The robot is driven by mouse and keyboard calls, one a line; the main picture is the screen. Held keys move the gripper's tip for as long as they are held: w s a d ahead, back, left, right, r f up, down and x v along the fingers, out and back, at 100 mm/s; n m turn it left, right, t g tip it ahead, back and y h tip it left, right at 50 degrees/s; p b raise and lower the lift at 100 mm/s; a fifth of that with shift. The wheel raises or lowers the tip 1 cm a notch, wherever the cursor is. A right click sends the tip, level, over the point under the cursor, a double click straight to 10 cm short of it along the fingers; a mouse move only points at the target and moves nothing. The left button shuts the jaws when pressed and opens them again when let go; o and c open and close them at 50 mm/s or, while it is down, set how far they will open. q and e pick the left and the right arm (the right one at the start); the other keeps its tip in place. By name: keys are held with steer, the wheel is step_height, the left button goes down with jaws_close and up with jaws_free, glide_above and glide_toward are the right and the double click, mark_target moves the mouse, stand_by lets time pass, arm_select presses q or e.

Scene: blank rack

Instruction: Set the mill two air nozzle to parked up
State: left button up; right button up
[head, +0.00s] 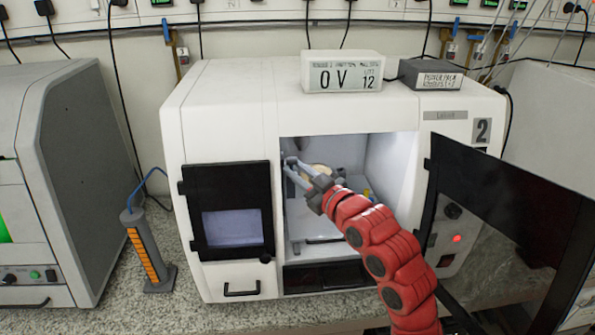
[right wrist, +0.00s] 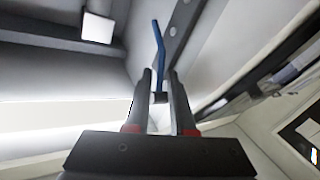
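Mill two (head: 225,115) is the white machine marked 2, with its right-hand door (head: 500,195) swung open. My right gripper (head: 290,166) reaches through the opening into the lit chamber, toward its upper left. In the right wrist view, its two fingers (right wrist: 160,85) stand apart. A blue nozzle (right wrist: 158,45) shows just beyond the fingertips, slanting upward in the picture. A small dark block at its base (right wrist: 160,98) appears between the fingers; I cannot tell whether they touch it. The nozzle is not clear in the head view. My left gripper is not in view.
A pale round piece (head: 318,171) is in the chamber behind my gripper. A 0 V box (head: 342,72) and a dark box (head: 430,74) sit on top of the mill. A grey-and-orange stand (head: 147,252) with a blue tube is at left.

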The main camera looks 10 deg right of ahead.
jaws_close()
stand_by(1.3)
